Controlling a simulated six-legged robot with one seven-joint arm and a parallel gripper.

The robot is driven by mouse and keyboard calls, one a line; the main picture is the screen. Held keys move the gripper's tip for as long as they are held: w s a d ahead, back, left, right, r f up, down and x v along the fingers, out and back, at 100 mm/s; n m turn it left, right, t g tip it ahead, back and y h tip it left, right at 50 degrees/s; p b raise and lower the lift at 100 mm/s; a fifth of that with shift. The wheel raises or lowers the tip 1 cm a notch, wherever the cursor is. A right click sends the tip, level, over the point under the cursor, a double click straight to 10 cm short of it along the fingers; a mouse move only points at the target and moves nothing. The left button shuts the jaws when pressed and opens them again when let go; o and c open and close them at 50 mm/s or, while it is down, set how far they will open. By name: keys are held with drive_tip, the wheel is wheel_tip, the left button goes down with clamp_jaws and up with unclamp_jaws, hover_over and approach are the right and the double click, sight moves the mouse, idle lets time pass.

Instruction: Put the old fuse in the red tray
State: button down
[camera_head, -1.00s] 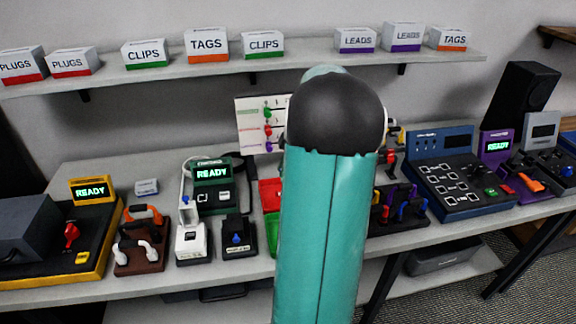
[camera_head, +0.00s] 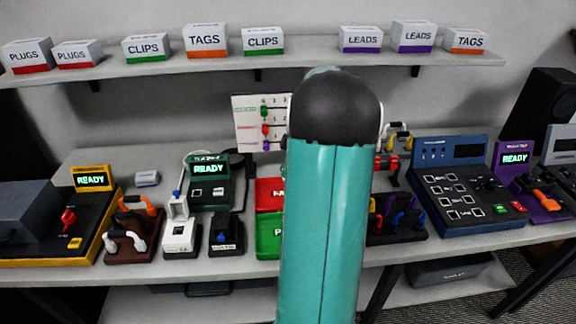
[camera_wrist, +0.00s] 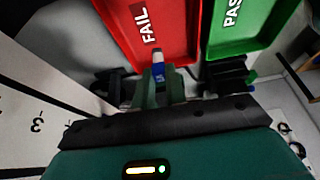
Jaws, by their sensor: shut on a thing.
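The red tray (camera_head: 267,195), partly covered by my arm in the head view, lies on the bench. In the wrist view the red tray (camera_wrist: 185,45), labelled FAIL, is just beyond my fingertips. My gripper (camera_wrist: 161,82) is shut on a small blue and white piece, seemingly the old fuse (camera_wrist: 158,66). The fuse sticks out between the fingers and overlaps the tray's near edge in that view. I cannot tell its height above the tray. My arm hides the gripper and fuse in the head view.
The green PASS tray (camera_head: 267,237) lies beside the red one. A tester with a READY screen (camera_head: 208,182) and a white device (camera_head: 180,236) stand left of the trays. A white chart board (camera_head: 258,112) stands behind. A blue panel (camera_head: 465,190) is at right.

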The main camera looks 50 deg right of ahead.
drive_tip(key=shift+s+a+f, duration=0.1)
drive_tip(key=shift+a, duration=0.05)
drive_tip(key=shift+a+f, duration=0.25)
drive_tip(key=shift+d+f, duration=0.2)
drive_tip(key=shift+f, duration=0.3)
drive_tip(key=shift+a+f, duration=0.15)
drive_tip(key=shift+f, duration=1.55)
drive_tip(key=shift+f, duration=0.9)
idle(0.3)
drive_tip(key=c, duration=0.8)
unclamp_jaws()
